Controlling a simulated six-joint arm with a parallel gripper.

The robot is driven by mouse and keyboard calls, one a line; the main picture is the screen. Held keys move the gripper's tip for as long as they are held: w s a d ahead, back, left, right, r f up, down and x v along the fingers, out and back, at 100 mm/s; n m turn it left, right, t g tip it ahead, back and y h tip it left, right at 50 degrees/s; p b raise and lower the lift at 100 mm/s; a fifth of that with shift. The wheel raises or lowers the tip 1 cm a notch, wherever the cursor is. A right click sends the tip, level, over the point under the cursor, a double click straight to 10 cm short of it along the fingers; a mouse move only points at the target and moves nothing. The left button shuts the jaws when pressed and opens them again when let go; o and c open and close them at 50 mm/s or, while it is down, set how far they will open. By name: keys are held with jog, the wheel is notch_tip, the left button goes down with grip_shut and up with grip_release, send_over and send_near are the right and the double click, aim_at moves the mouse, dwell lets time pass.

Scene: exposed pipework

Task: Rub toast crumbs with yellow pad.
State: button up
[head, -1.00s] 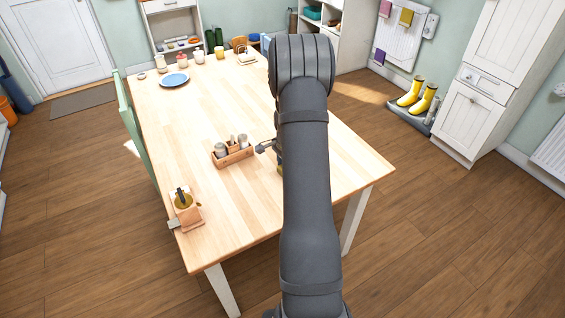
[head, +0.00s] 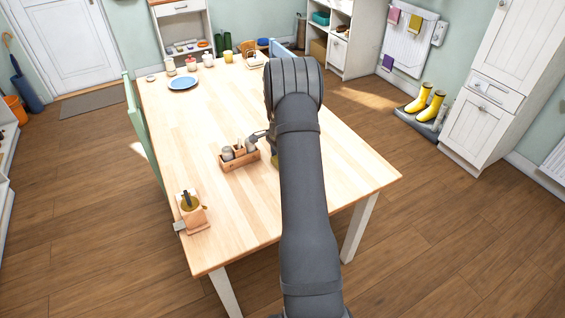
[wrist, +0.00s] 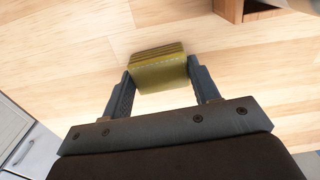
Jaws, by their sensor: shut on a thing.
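The yellow pad (wrist: 160,68) is a thick olive-yellow block with a dashed line of pale stitching. My gripper (wrist: 160,82) is shut on it, one dark finger at each side, over the pale wooden table (wrist: 60,60). I cannot tell if the pad touches the wood. In the head view my arm hides most of the gripper, and only a sliver of the yellow pad (head: 274,159) shows beside the arm. I can make out no toast crumbs in either view; they may be hidden or too small.
A wooden caddy with shakers (head: 239,160) stands just left of the gripper. A wooden stand (head: 192,212) is at the table's near left edge. A blue plate (head: 183,83) and several jars are at the far end. The table's middle left is clear.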

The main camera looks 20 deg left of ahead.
jog(key=shift+w+a, duration=0.85)
jog(key=shift+s+d, duration=3.75)
jog(key=shift+d, duration=0.05)
notch_tip(320, 180, up, 8)
